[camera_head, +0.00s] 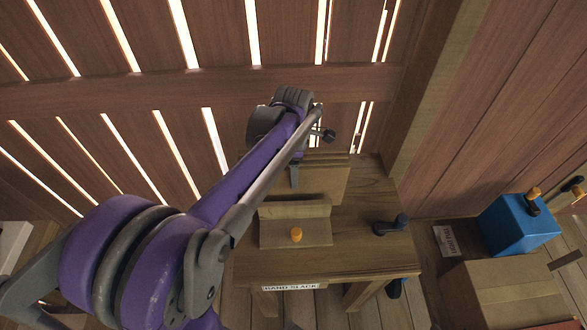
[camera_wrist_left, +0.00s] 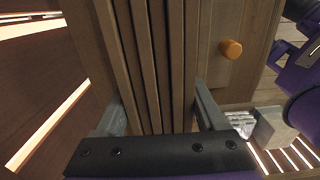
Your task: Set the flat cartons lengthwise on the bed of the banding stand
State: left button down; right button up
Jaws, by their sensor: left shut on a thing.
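The wooden banding stand (camera_head: 375,265) is in the middle of the head view, with a "BAND SLACK" label (camera_head: 290,287) on its front edge. On it a wooden block (camera_head: 280,212) carries an orange knob (camera_head: 296,234); the knob also shows in the wrist view (camera_wrist_left: 231,49). My left gripper (camera_head: 294,176) is over the stand, behind that block. In the wrist view its fingers (camera_wrist_left: 160,115) are on either side of several flat brown cartons (camera_wrist_left: 160,55) packed side by side, and it is shut on them. Whether the cartons touch the bed is hidden. My right gripper is out of view.
A slatted wooden wall (camera_head: 220,85) is behind.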

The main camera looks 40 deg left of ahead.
pick_arm(q)
jog(key=shift+f, duration=0.25)
grip_release()
